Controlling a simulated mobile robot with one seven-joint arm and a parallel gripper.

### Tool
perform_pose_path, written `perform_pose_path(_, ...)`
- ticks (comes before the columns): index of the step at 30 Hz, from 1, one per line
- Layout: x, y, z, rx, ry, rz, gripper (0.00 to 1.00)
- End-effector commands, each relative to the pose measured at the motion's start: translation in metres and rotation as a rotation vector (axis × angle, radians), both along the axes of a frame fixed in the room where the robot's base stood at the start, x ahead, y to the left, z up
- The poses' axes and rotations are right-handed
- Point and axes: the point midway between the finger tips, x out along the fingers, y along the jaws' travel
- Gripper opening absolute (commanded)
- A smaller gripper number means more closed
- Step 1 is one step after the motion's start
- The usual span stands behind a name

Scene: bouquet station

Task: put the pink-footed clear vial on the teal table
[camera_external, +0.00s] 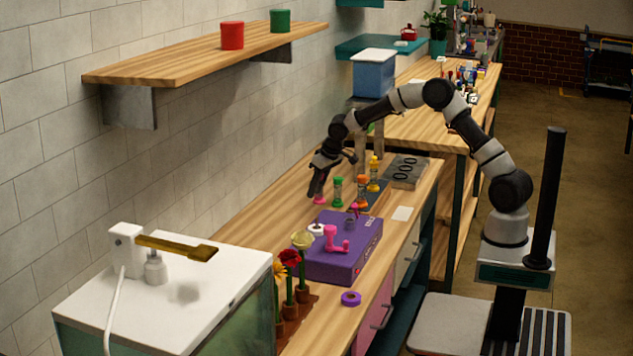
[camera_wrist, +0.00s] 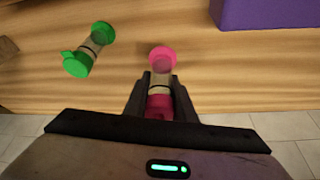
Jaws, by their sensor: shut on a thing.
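The pink-footed clear vial (camera_wrist: 161,68) is between the fingers of my gripper (camera_wrist: 158,88) in the wrist view, with one pink end beyond the fingertips and a darker pink end nearer the palm. My gripper (camera_external: 320,183) is shut on it, low over the wooden counter in the external view. There only a bit of the vial's pink (camera_external: 319,200) shows below the fingers. I cannot tell if it touches the counter. A teal slab-like surface (camera_external: 351,47) lies at the back by the wall, partly hidden by a blue box with a white lid.
A green-ended vial (camera_wrist: 90,50) stands left of the held one in the wrist view. Orange (camera_external: 363,190) and yellow (camera_external: 374,172) ones stand close by. A purple box (camera_external: 345,262), flowers (camera_external: 289,258) and a grey block (camera_external: 408,171) share the counter. A wooden shelf (camera_external: 190,58) overhangs.

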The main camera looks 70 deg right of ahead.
Motion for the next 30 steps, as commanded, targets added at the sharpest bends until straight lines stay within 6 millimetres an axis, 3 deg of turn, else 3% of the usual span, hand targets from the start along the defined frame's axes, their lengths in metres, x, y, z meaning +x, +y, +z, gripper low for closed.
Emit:
perform_pose_path(13, 0.000, 0.000, -0.048, -0.001, -0.001, 0.001, 0.00)
perform_pose_path(25, 0.001, 0.000, -0.055, -0.001, -0.003, 0.001, 0.00)
perform_pose_path(26, 0.000, 0.000, -0.055, -0.002, -0.001, 0.001, 0.27)
perform_pose_path(28, 0.000, 0.000, -0.054, -0.002, -0.001, 0.001, 0.39)
perform_pose_path(30, 0.000, 0.000, -0.054, -0.002, -0.001, 0.001, 0.42)
